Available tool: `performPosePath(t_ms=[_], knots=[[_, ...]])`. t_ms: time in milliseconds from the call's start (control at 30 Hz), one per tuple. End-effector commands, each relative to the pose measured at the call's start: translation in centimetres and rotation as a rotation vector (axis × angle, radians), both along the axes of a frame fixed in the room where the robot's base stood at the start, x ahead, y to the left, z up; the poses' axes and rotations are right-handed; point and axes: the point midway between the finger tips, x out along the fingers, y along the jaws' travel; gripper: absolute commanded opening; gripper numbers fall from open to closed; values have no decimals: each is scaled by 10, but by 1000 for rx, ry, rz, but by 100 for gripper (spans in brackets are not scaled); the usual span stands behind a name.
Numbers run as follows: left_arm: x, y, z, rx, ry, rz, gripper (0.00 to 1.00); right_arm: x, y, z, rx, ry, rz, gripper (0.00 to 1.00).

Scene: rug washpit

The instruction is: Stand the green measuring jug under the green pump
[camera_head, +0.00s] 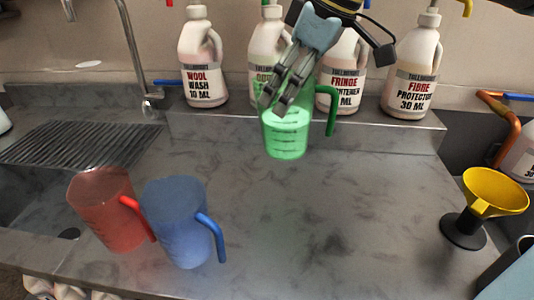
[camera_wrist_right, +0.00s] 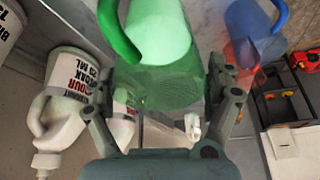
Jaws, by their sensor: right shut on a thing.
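The green measuring jug (camera_head: 286,138) is translucent and roughly upright, with its handle to the right. My right gripper (camera_head: 277,98) is shut on it; in the wrist view its fingers lie on either side of the jug (camera_wrist_right: 165,85). The jug is in front of the back ledge; I cannot tell whether its base touches the counter. Behind it stands the odour bottle (camera_head: 262,45), partly hidden by jug and gripper. A bit of the green pump (camera_head: 268,2) shows above that bottle at the top edge. The odour bottle also shows in the wrist view (camera_wrist_right: 72,75). My left gripper is out of view.
A red jug (camera_head: 100,212) and a blue jug (camera_head: 178,225) stand front left. Wool wash (camera_head: 204,60), fringe (camera_head: 343,75) and fibre protector (camera_head: 411,70) bottles line the ledge. A yellow funnel (camera_head: 492,194) is at right. The middle counter (camera_head: 320,225) is clear.

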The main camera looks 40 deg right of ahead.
Motion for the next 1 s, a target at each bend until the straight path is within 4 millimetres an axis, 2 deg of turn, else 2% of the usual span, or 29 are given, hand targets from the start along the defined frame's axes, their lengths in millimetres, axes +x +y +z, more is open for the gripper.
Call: performPosePath(t_ms=[133, 267, 433, 800, 1000], knots=[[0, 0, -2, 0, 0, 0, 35, -2, -2, -4, -2, 0, 2, 29], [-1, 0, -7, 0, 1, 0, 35, 4, -5, -10, 3, -7, -4, 29], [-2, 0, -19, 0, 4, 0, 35, 23, -11, -24, 12, -8, -5, 29], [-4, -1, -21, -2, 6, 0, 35, 90, -45, -66, 6, -3, -3, 29], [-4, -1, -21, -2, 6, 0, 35, 103, -52, -76, 1, -2, 0, 29]])
